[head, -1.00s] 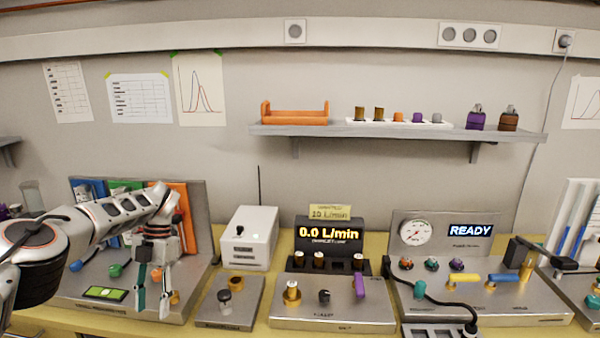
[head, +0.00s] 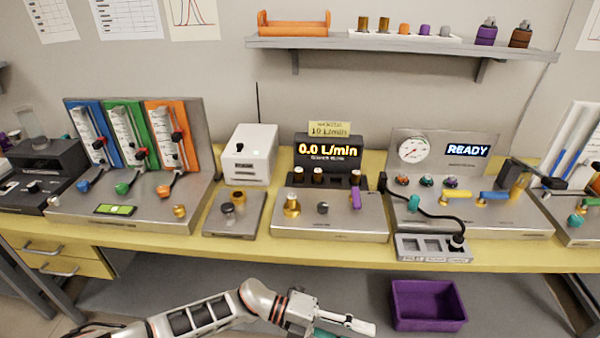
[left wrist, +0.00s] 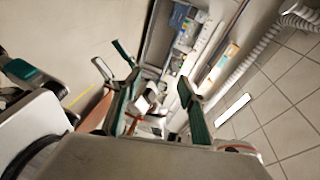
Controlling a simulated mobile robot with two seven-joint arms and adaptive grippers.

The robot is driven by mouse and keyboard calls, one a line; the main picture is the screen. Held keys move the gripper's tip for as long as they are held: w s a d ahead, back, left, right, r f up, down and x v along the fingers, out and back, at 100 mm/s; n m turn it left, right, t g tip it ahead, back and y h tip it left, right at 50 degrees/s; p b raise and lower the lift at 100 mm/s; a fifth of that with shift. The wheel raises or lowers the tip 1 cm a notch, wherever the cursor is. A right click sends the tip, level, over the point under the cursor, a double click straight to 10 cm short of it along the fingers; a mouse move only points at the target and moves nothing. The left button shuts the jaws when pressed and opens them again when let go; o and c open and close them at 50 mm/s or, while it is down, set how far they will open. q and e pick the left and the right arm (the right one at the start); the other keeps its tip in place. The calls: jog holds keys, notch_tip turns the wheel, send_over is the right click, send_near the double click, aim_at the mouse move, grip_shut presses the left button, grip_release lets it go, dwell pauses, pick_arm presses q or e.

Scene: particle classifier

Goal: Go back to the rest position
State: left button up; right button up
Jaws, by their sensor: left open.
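My left arm (head: 200,315) comes in from the lower left of the head view, low in front of the bench. My left gripper (head: 345,325) is at the bottom edge, partly cut off, pointing right. It is below the bench top and touches nothing on it. In the left wrist view the left gripper (left wrist: 153,75) has its teal-lined fingers apart, with nothing held between them. A white part with a teal pad (left wrist: 25,72) shows at that view's left edge; I cannot tell what it belongs to. My right gripper is not identifiable in either view.
The yellow bench (head: 270,250) carries metal instrument panels, three flowmeters (head: 125,135), a display reading 0.0 L/min (head: 328,151) and a READY panel (head: 465,150). A purple bin (head: 428,305) stands on the lower surface, right of my left gripper. A wall shelf (head: 400,43) is above.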

pick_arm(q)
jog(key=w+r+n+t+h, duration=0.3)
jog(key=w+r+n+t, duration=0.15)
jog(key=n+t, duration=0.8)
jog(key=w+a+f+n+t+y, duration=0.1)
jog(key=a+f+n+t+y, duration=0.15)
jog(key=a+n+y, duration=0.2)
jog(key=w+a+f+n+t+y, duration=0.1)
jog(key=a+n+t+y, duration=0.2)
jog(key=a+n, duration=0.3)
jog(key=s+a+f+n+g+y, duration=0.1)
jog(key=s+a+f+n+y, duration=0.2)
jog(key=a, duration=0.5)
jog(key=s+a+f+n+g+y, duration=0.1)
jog(key=s+a+f+n+y, duration=0.2)
jog(key=a, duration=0.5)
jog(key=s+a+f+n+g+y, duration=0.1)
jog(key=s+a+f+n+y, duration=0.2)
jog(key=s+a+f, duration=0.3)
jog(key=a+f+n, duration=0.1)
jog(key=a, duration=0.1)
jog(key=shift+s+a+f, duration=0.2)
jog(key=shift+s+a, duration=0.05)
jog(key=shift+a, duration=0.05)
